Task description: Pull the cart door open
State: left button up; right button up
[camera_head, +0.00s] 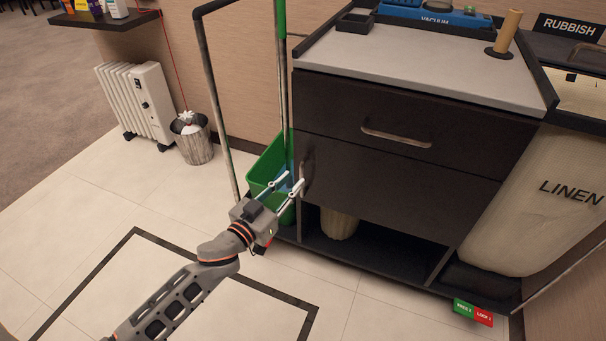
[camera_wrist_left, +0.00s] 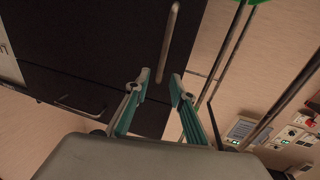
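The cart door (camera_head: 385,195) is a dark panel below the drawer and looks shut. Its upright metal handle (camera_head: 308,178) is at the door's left edge. My left gripper (camera_head: 293,179) is open and empty just left of this handle, fingers pointing toward the cart. In the left wrist view, the door handle (camera_wrist_left: 171,42) lies ahead of the fingertips (camera_wrist_left: 159,88), roughly in line with the gap between them. The handle does not appear to be between the fingers. I cannot tell the exact distance. My right gripper is not in view.
A drawer with a horizontal handle (camera_head: 396,137) is above the door. A green bucket (camera_head: 265,165) and upright poles stand left of the cart, close to my left gripper. A linen bag (camera_head: 540,205) hangs at the right. Floor in front is clear.

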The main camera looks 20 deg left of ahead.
aim_at(301, 174)
pick_arm(q)
jog(key=shift+b+x, duration=0.45)
jog(key=shift+x, duration=2.4)
jog(key=shift+f, duration=0.1)
grip_shut()
